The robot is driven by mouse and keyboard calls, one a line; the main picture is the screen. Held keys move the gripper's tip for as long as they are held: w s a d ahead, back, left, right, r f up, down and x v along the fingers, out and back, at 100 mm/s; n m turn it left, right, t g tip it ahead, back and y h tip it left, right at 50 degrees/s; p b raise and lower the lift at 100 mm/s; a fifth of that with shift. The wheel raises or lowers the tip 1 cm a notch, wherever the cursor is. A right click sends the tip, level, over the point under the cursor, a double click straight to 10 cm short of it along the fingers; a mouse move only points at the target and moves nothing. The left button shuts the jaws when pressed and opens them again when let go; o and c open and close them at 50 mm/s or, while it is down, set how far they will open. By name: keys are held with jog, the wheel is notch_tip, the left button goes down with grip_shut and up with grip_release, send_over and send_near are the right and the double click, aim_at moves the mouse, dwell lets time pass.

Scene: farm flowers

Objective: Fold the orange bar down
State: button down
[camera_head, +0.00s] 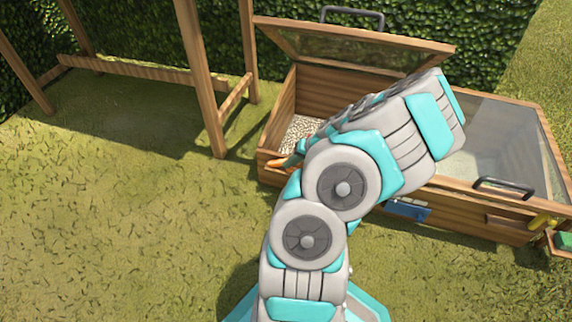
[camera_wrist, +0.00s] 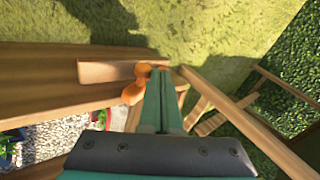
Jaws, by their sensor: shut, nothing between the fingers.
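The orange bar (camera_wrist: 133,92) shows in the wrist view as a short rounded orange piece at the wooden wall of the planter box. A little of it shows in the head view (camera_head: 276,163) at the box's front left corner. My gripper (camera_wrist: 166,72) is shut and empty, its green fingers just right of the orange bar. I cannot tell whether they touch it. In the head view my arm covers most of the gripper and the middle of the box.
The wooden box (camera_head: 470,217) has its left glazed lid (camera_head: 350,50) raised and its right glazed lid (camera_head: 500,130) down. A wooden frame (camera_head: 203,75) stands to the left. A blue piece (camera_head: 408,209) is on the box front. Grass in front is clear.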

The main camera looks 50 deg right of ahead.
jog(key=shift+s+d+f+b, duration=0.15)
jog(key=shift+s+f+b, duration=0.4)
jog(key=shift+f, duration=0.1)
jog(key=shift+w, duration=0.15)
jog(key=shift+w+a+f, duration=0.25)
jog(key=shift+w, duration=0.35)
jog(key=s+f+p+v, duration=0.1)
jog(key=p+v, duration=0.1)
jog(key=v, duration=0.9)
jog(key=shift+s+r, duration=0.2)
jog(key=shift+s, duration=0.25)
